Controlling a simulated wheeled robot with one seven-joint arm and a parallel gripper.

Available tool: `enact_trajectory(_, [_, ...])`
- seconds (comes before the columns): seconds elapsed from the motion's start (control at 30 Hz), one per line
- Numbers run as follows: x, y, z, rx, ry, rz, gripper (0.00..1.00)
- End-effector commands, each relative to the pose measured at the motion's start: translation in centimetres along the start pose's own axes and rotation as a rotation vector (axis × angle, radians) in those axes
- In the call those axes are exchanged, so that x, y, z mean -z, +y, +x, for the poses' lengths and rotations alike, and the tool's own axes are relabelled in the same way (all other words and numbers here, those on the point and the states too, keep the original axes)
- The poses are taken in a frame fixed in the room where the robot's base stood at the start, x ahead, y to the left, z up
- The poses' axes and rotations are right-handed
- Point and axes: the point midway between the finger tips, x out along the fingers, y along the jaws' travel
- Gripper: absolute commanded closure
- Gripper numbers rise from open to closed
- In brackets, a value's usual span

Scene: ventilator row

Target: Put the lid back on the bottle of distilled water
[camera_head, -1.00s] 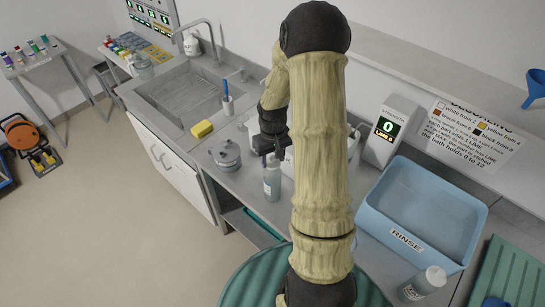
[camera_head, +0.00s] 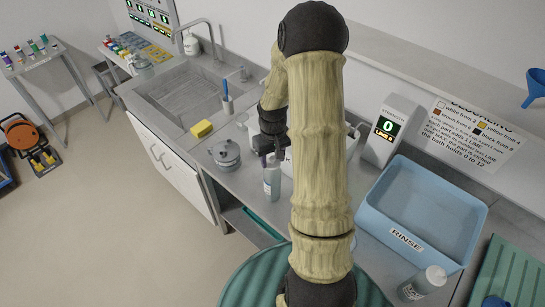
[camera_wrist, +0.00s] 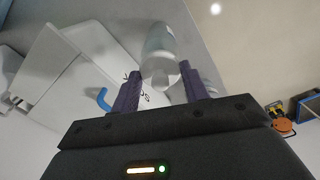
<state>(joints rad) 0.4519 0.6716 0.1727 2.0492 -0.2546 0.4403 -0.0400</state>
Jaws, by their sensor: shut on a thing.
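A clear, pale bottle (camera_head: 272,184) with a label too small to read stands upright near the counter's front edge. The bottle (camera_wrist: 158,42) shows just beyond the fingertips in that view. Whether the lid touches the bottle's neck cannot be told.
A round metal pot (camera_head: 226,154) stands left of the bottle, with a yellow sponge (camera_head: 202,128) by the sink (camera_head: 185,95). A blue rinse tray (camera_head: 420,215) and another white-capped bottle (camera_head: 422,284) are at right. A lime display unit (camera_head: 388,128) stands behind.

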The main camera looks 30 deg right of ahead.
Motion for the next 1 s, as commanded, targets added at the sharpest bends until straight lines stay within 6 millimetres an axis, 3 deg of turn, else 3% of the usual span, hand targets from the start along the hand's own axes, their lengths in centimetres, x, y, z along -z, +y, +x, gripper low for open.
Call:
enact_trajectory(0.77, [0.01,-0.03,0.04,0.0,0.0,0.001,0.76])
enact_trajectory(0.8, [0.01,-0.03,0.04,0.0,0.0,0.001,0.49])
enact_trajectory(0.9, [0.01,-0.03,0.04,0.0,0.0,0.0,0.3])
enact_trajectory(1.0, [0.01,-0.03,0.04,0.0,0.0,0.0,0.3])
